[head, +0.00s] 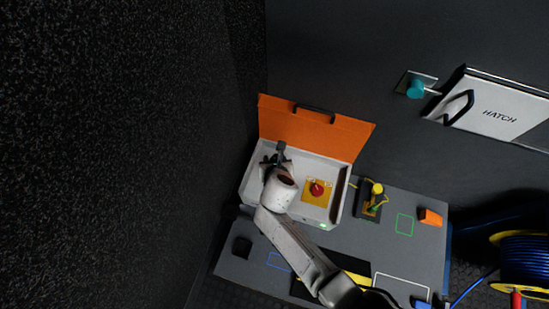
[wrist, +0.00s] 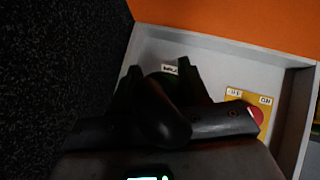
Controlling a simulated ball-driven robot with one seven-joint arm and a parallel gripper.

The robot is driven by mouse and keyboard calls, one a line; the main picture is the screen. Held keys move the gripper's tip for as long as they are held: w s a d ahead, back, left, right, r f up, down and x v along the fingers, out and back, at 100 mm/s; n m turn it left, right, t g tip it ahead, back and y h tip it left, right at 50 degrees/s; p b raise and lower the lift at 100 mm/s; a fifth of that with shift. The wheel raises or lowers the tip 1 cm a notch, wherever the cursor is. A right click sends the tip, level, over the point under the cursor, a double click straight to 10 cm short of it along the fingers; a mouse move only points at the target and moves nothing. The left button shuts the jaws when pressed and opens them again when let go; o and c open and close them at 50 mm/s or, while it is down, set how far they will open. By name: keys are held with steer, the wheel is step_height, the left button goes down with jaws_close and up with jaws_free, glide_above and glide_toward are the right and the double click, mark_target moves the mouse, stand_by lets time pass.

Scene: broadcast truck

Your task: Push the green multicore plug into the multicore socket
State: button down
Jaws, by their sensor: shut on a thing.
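My gripper (head: 274,162) is inside the open grey case (head: 246,190), at its back left. In the wrist view its two dark fingers (wrist: 160,88) are closed around a dark, rounded thing (wrist: 166,115), which I take to be the multicore plug; its green colour hardly shows in the shade. A small grey block (head: 281,146) at the case's back wall, just beyond the fingers, may be the multicore socket. I cannot tell whether plug and socket touch.
The raised orange lid (head: 340,135) stands behind the case. A red knob (head: 317,188) on a yellow plate, with an "ON" label, is to the right in the case. A yellow-topped device (head: 376,188) and an orange block (head: 430,217) stand on the grey bench (head: 340,250).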

steer(key=shift+f+b, duration=2.15)
steer(key=shift+f, duration=0.65)
steer(key=shift+f+b, duration=0.75)
steer(key=shift+f, duration=0.65)
steer(key=shift+c, duration=2.4)
jaws_free()
steer(key=shift+f, duration=0.1)
steer(key=shift+s, duration=0.1)
steer(key=p+v, duration=0.6)
steer(key=v, duration=0.4)
steer(key=shift+s+r+p, duration=0.2)
steer(key=shift+r+p, duration=0.15)
